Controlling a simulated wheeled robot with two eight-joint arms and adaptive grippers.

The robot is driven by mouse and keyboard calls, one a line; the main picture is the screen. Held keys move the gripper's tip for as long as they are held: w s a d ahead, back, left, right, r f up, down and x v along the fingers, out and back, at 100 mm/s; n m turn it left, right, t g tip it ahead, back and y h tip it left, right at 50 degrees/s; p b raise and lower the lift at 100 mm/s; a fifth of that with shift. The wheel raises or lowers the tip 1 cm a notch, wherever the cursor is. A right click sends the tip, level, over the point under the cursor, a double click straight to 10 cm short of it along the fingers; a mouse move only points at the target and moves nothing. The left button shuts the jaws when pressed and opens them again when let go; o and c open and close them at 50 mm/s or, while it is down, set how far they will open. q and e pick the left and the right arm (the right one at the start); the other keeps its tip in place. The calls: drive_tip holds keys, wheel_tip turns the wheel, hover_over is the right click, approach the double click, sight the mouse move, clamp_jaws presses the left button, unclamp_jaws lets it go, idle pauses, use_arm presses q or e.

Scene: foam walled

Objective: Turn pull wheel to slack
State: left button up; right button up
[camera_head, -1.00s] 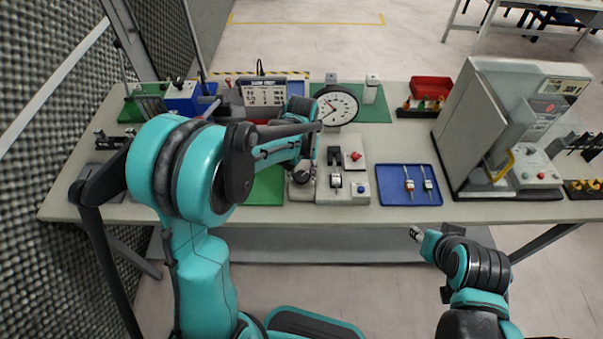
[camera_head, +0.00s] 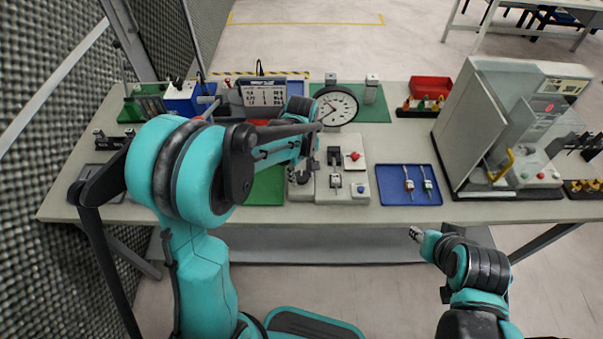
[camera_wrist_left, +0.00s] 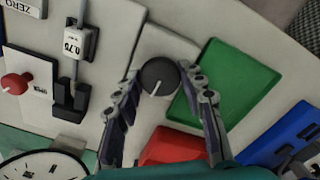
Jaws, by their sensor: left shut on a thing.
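The pull wheel, a dark round knob with a white pointer line (camera_wrist_left: 158,76), sits on the light grey fixture in the left wrist view. Its line points down and slightly left there. My left gripper (camera_wrist_left: 160,74) is shut on it, one finger on each side. In the head view my left gripper (camera_head: 303,172) is at the left part of the fixture (camera_head: 324,193) and hides most of the wheel. A round dial gauge (camera_head: 336,106) stands behind the fixture. My right gripper (camera_head: 416,234) is in front of the table, away from everything; its finger opening is too small to tell.
A red button (camera_head: 354,156) and a small tagged part (camera_head: 336,181) are right of the wheel. A green mat (camera_head: 266,187) lies left. A blue tray (camera_head: 409,197) with two tools and a large grey machine (camera_head: 512,130) stand right.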

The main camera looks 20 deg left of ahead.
sight(301, 176)
use_arm(q)
drive_tip(key=shift+n, duration=0.4)
drive_tip(key=o, duration=1.2)
drive_tip(key=shift+c, duration=0.2)
wheel_tip(301, 176, up, 12)
